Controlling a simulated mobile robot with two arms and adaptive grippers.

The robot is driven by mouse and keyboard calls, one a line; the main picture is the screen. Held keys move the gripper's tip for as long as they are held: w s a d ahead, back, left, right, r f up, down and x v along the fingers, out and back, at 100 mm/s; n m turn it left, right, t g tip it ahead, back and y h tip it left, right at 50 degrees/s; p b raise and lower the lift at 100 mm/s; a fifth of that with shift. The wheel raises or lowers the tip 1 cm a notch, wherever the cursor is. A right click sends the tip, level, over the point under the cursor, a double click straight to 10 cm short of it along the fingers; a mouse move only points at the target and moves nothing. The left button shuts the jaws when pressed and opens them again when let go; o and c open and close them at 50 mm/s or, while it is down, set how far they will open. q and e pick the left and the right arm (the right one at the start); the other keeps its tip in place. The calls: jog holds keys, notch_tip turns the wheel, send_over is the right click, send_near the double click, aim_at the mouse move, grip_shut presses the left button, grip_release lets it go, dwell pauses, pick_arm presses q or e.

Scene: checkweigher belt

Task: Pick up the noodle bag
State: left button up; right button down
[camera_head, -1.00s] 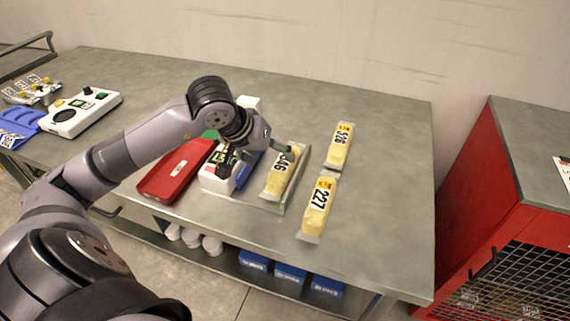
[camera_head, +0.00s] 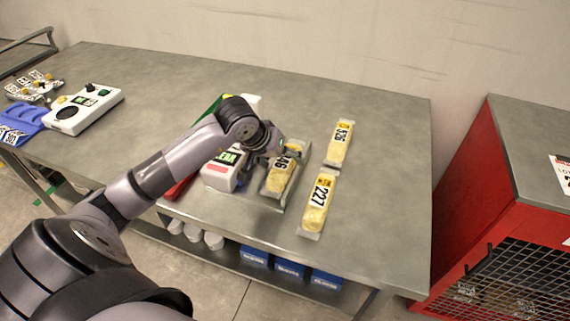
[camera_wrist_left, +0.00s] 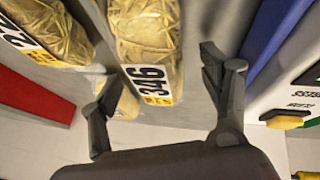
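A clear noodle bag with yellow contents, labelled 346 (camera_head: 280,181), lies on a grey plate beside a white unit with a display (camera_head: 222,172). It also shows in the left wrist view (camera_wrist_left: 148,38). My left gripper (camera_head: 271,158) is at the far, labelled end of this bag and hides part of it. In the left wrist view my gripper (camera_wrist_left: 155,82) has its fingers spread, with the bag's labelled end in line with the gap. I cannot tell whether either finger touches the bag. My right gripper is not in view.
A bag labelled 227 (camera_head: 317,204) and another bag (camera_head: 339,144) lie to the right on the bench. A red item (camera_head: 178,188) is partly behind my arm. A control box (camera_head: 86,109) and blue items (camera_head: 24,122) are at left. The bench's right end is clear.

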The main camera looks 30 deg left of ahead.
pick_arm(q)
jog(key=c, duration=1.4)
jog(key=shift+r, duration=0.15)
